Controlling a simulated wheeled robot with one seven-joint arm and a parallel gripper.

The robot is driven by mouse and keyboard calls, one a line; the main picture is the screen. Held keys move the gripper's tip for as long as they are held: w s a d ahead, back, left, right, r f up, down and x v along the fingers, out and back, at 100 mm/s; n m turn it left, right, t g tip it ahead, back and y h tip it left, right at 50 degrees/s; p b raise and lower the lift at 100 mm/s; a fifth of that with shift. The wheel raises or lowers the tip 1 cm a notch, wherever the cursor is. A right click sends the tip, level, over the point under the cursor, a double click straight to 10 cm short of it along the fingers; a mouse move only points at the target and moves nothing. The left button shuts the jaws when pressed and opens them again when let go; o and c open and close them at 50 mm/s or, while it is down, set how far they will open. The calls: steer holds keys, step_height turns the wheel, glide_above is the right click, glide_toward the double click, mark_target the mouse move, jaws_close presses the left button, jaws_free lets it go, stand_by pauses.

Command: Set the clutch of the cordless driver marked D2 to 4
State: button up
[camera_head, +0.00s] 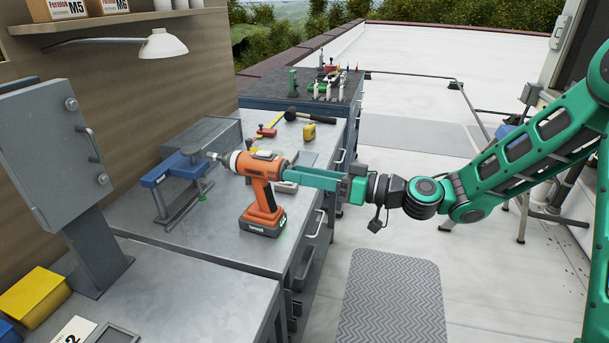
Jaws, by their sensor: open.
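An orange and dark grey cordless driver (262,196) stands upright on its battery on the grey workbench (215,232), its dark chuck (221,160) pointing left. I cannot read a D2 mark on it, nor its clutch ring or numbers at this size. My gripper (290,172) reaches in from the right, its long green fingers level with the top of the driver's body. The fingers are open, and their tips overlap the driver's rear end in this view. I cannot tell whether they touch it or lie beside it.
A blue clamp-like tool (172,169) stands just left of the driver. Behind are a metal box (208,133), a red tool (266,132), a yellow tape measure (309,132) and a hammer (306,117). A grey cabinet (55,140) and yellow bin (35,297) are at left.

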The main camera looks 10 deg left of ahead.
steer(key=c, duration=1.1)
steer(key=shift+o, duration=0.2)
steer(key=m, duration=2.3)
steer(key=shift+d+f, duration=0.1)
